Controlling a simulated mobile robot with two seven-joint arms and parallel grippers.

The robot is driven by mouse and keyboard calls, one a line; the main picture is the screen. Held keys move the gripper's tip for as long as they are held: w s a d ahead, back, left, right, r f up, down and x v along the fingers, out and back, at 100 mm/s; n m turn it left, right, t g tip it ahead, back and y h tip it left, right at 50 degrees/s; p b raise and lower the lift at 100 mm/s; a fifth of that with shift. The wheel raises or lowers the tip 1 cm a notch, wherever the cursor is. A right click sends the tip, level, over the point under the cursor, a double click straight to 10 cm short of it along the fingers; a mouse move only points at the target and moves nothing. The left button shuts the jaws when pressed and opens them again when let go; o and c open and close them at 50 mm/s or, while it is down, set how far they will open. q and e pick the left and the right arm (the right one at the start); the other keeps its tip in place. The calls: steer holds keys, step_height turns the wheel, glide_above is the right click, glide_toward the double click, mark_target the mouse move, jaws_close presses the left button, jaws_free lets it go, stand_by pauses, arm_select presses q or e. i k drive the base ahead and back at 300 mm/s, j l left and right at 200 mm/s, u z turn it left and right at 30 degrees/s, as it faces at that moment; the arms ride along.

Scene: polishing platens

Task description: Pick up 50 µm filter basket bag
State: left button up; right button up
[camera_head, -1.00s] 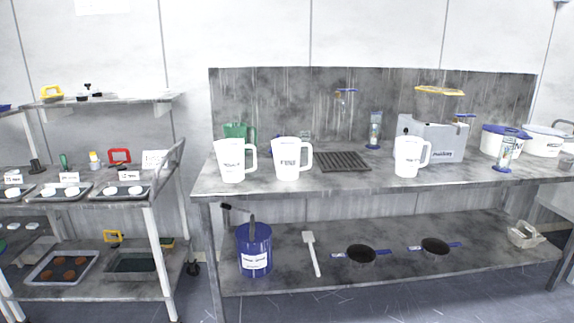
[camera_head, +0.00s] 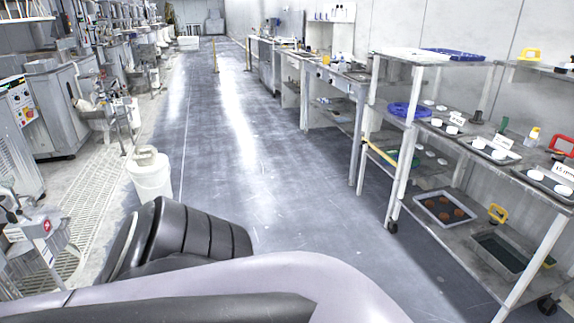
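I cannot make out a bag marked 50 µm in this view. A blue round item (camera_head: 406,111) lies on the middle shelf of the rack at the right, and a flat blue item (camera_head: 455,54) lies on its top shelf. I cannot tell whether either is a filter basket bag. One of my arms crosses the bottom of the view, with a pale link and a dark ribbed joint. Neither of my grippers shows.
The metal rack (camera_head: 407,165) on the right holds trays with white discs and a tray of brown discs (camera_head: 443,208). A white lidded bucket (camera_head: 150,178) stands on the floor at left. Machines line the left side. The grey aisle floor (camera_head: 270,140) between is clear.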

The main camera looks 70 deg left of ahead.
mark_target(146, 157)
steer(key=u, duration=3.5)
steer(key=i+l+u, duration=0.1)
steer(key=i+l, duration=0.5)
steer(key=i+l+u, duration=0.1)
steer(key=i+l, duration=0.55)
steer(key=i+l+u, duration=0.1)
steer(key=i+l, duration=0.6)
steer(key=i+l+u, duration=0.1)
steer(key=i+l, duration=0.55)
steer(key=l, duration=0.1)
